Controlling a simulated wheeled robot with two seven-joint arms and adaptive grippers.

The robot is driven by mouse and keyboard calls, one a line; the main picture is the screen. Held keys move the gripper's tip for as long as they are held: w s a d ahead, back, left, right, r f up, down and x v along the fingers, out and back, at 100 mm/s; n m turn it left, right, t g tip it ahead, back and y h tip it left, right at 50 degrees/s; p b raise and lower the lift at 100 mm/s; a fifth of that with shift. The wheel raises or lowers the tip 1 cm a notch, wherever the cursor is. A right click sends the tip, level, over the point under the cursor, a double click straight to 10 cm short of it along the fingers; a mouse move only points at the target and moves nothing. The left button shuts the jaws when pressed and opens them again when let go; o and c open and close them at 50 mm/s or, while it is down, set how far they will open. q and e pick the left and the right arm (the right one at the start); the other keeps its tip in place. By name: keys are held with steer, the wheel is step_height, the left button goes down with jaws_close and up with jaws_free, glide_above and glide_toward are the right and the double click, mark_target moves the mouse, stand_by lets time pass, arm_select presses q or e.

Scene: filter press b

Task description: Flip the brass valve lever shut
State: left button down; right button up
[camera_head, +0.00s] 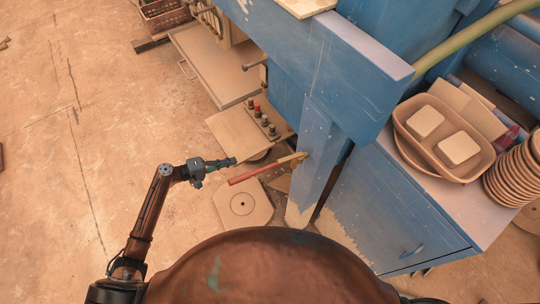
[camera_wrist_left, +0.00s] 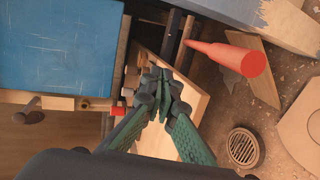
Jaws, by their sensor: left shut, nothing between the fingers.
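The valve lever (camera_head: 262,170) has a long red handle and a brass-coloured end at the blue post. In the left wrist view its red grip (camera_wrist_left: 238,60) points toward the camera, right of my fingers. My left gripper (camera_head: 234,161) is shut and empty. In the left wrist view the fingertips (camera_wrist_left: 164,78) meet in front of a tan panel. My right gripper is not in view.
A blue press frame (camera_head: 320,60) and post stand right of the lever. A small panel with knobs (camera_head: 262,122) is just above the gripper. A blue cabinet (camera_head: 390,205) carries a tray (camera_head: 402,127) and stacked bowls.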

mark_target(291, 158)
arm_select(q)
steer(key=s+d+r+m+g+h, duration=0.2)
steer(key=d+r, duration=0.1)
steer(key=r, duration=0.6)
steer(key=s+d+r+m+g+h, duration=0.2)
steer(key=d+r+h, duration=0.15)
steer(key=r, duration=0.45)
steer(key=s+d+p, duration=0.2)
steer(key=d, duration=1)
steer(key=shift+s+r+y, duration=0.15)
steer(key=shift+r+y, duration=0.05)
steer(key=shift+y, duration=0.15)
steer(key=shift+a, duration=0.1)
